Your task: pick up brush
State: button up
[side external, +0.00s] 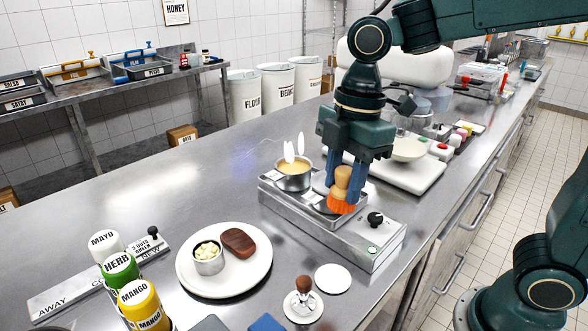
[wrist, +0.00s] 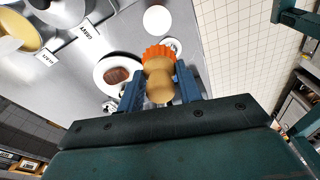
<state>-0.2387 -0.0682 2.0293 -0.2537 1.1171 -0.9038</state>
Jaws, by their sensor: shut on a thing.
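The brush (side external: 342,190) has a pale wooden handle and an orange head that points down. My gripper (side external: 345,180) is shut on its handle, with a blue finger on each side. It holds the brush over the right part of the metal burner unit (side external: 378,240); I cannot tell whether the orange tip touches anything below. In the wrist view the brush (wrist: 159,75) sits between the blue fingers of my gripper (wrist: 160,85), its orange head facing away from the camera.
A pot (side external: 294,178) of yellow liquid stands on the burner unit, left of my gripper. A white plate (side external: 224,285) with a brown piece and a small cup lies in front. Sauce bottles (side external: 140,303) stand at front left. The counter's left middle is clear.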

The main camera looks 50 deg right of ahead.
jog(key=shift+r, duration=1)
jog(key=o, duration=0.3)
jog(key=shift+c, duration=0.9)
